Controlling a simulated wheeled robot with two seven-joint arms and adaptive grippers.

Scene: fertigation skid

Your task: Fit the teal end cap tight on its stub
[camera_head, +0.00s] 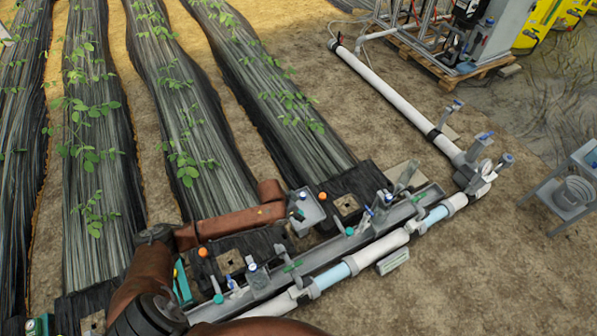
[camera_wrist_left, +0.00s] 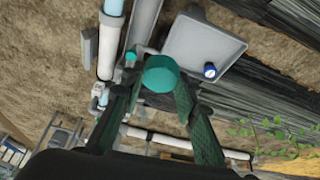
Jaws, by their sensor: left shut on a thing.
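The teal end cap (camera_wrist_left: 160,75) is a short round piece, seen in the left wrist view between the dark green fingers of my left gripper (camera_wrist_left: 161,92), which is shut on it. Its far side is hidden, and I cannot make out its stub in that view. A smaller teal piece (camera_wrist_left: 131,55) shows just left of the cap, by the pipe. In the head view my left arm reaches over the beds towards the grey manifold channel (camera_head: 330,250); the gripper there is too small and covered to tell. My right gripper is not in view.
A grey tray (camera_head: 309,216) stands beside the channel; in the wrist view it (camera_wrist_left: 188,45) holds a blue-topped piece (camera_wrist_left: 210,70). Valves with blue levers and orange and teal knobs line the channel. A white pipe (camera_head: 390,95) runs to the skid. Bare soil lies at lower right.

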